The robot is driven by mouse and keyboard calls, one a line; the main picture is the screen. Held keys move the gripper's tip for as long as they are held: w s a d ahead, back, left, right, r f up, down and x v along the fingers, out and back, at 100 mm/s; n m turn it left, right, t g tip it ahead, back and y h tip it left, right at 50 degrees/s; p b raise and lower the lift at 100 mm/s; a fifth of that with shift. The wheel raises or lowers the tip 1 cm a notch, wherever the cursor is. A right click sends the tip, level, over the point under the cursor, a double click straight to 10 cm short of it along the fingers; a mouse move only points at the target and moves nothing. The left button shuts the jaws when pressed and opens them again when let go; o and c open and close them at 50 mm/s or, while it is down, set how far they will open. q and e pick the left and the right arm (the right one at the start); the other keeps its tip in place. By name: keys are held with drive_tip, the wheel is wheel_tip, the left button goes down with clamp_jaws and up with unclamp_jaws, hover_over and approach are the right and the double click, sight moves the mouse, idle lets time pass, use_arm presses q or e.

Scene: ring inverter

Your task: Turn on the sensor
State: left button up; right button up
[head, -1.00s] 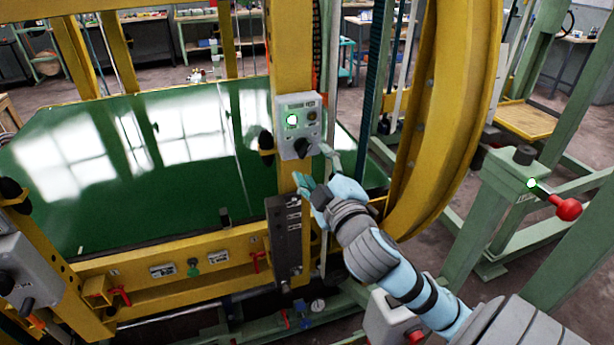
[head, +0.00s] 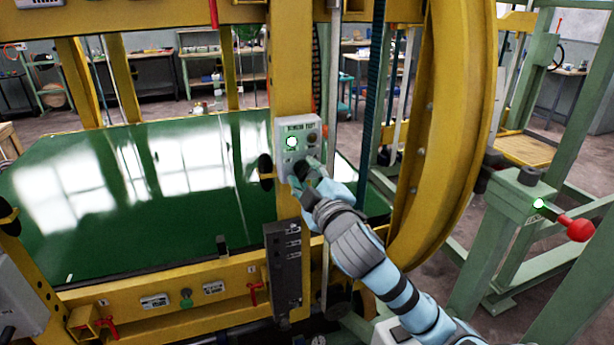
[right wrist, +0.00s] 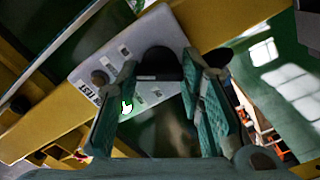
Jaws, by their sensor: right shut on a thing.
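A light grey control box (head: 306,150) is fixed to the upright yellow post. It carries a glowing white-green light (head: 291,142), a small dark button (head: 312,136) and a black rotary knob (head: 302,172) low on its face. My right gripper (head: 304,174) is at the lower part of the box, its fingers around the knob. In the right wrist view the two green fingers (right wrist: 162,72) close on either side of the black knob (right wrist: 160,62), with the grey box (right wrist: 148,36) behind. The fingers partly hide the knob. My left gripper is not in view.
A dark panel (head: 283,265) hangs on the post below the box. The big yellow ring (head: 440,130) curves close to the right of my arm. A red-knobbed lever (head: 579,229) on a green stand is at far right. The green bed (head: 150,180) lies behind the post.

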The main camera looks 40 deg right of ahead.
sight(302, 130)
drive_tip(key=shift+m+p, duration=0.45)
drive_tip(key=shift+m, duration=0.25)
drive_tip(key=o, duration=1.2)
drive_tip(key=shift+c, duration=0.2)
drive_tip(key=r, duration=0.5)
drive_tip(key=w+r, duration=0.1)
drive_tip(key=r, duration=0.2)
drive_tip(key=shift+d+r, duration=0.2)
drive_tip(key=shift+d, duration=0.05)
drive_tip(key=shift+s+a+r, duration=0.25)
drive_tip(key=shift+s+r, duration=0.15)
drive_tip(key=shift+r, duration=0.1)
drive_tip(key=shift+s+a+r, duration=0.25)
drive_tip(key=shift+s+r, duration=0.1)
drive_tip(key=shift+r, duration=0.15)
drive_tip(key=shift+w+d+f, duration=0.25)
drive_tip(key=shift+w+f, duration=0.05)
drive_tip(key=shift+w, duration=0.1)
